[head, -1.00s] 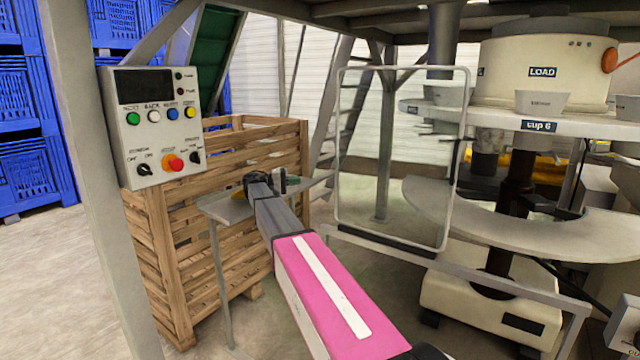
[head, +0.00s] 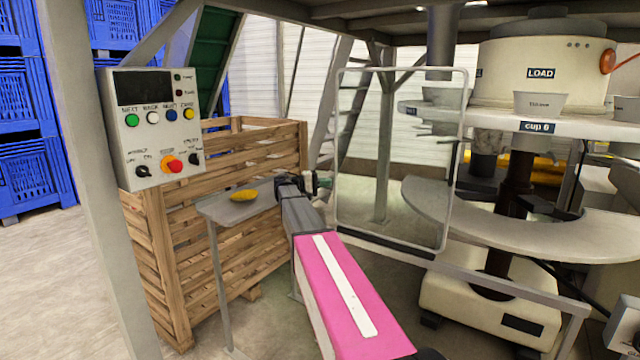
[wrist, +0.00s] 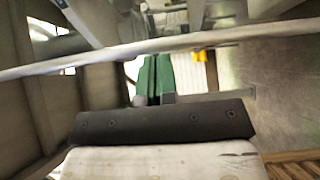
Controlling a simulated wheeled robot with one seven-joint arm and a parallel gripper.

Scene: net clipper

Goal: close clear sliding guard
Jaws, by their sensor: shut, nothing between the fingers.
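The clear guard (head: 392,205) is an upright see-through panel in a pale rounded frame, in front of the round machine in the head view. The machine shows through it, and open space lies to its right. My gripper (head: 318,182) is shut and empty, just left of the guard's left frame edge; I cannot tell whether they touch. In the wrist view my gripper's fingertips (wrist: 154,99) show close together beyond a dark plate. A pale bar crosses that view above them; I cannot tell if it is the guard's frame.
A small grey shelf (head: 222,212) holds a yellow object (head: 243,196) left of my gripper. A wooden crate (head: 165,240) stands behind it. A control panel (head: 155,128) hangs on the left post. A low rail (head: 500,280) runs below the guard.

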